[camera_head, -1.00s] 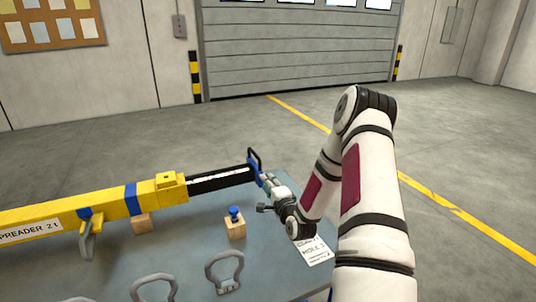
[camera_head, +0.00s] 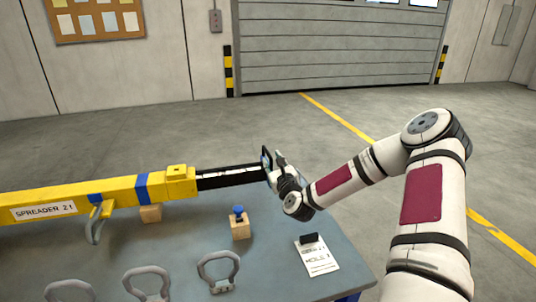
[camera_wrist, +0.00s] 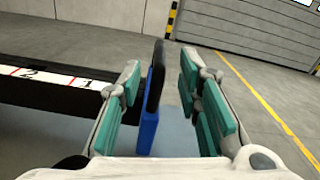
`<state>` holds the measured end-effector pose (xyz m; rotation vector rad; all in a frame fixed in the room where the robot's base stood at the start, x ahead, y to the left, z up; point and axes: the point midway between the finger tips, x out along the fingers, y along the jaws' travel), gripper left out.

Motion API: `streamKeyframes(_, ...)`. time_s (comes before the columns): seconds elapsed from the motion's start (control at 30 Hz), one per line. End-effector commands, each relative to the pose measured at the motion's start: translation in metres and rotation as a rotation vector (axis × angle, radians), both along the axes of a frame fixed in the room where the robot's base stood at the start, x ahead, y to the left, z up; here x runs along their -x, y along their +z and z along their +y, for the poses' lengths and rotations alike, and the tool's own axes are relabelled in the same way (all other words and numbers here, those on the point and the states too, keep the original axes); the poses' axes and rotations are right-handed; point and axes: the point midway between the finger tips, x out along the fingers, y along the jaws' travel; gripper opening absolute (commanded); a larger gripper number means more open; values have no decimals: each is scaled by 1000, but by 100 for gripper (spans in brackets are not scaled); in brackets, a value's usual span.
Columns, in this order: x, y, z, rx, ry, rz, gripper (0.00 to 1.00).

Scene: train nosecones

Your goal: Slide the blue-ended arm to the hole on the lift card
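The yellow spreader beam (camera_head: 110,196) lies across the left of the table. Its black sliding arm (camera_head: 228,177) sticks out of the right end and ends in an upright blue-and-black end piece (camera_head: 266,166). In the wrist view, the arm (camera_wrist: 48,88) shows a white strip marked 2 and 1. My gripper (camera_head: 274,164) is at that end. In the wrist view, its teal-padded fingers stand apart on either side of the end piece (camera_wrist: 150,120), with a clear gap on the right. The lift card (camera_head: 318,260) lies on the table; its writing is too small to read surely.
A blue-topped pin (camera_head: 238,212) stands in a wooden block (camera_head: 240,230) in front of the beam. Several grey shackles (camera_head: 218,270) lie along the table's near side. A hook (camera_head: 95,228) hangs from the beam. The table (camera_head: 190,235) is bare between these.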

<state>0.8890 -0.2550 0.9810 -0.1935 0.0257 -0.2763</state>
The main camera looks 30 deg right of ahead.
Motion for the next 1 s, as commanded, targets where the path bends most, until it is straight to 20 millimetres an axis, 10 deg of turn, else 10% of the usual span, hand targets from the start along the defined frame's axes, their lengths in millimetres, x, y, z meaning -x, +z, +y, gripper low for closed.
streamKeyframes(0.33,-55,-1,-15,2,0,1,31)
streamKeyframes(0.8,-66,-1,-19,0,0,2,31)
streamKeyframes(1.0,-66,0,-19,2,0,1,0)
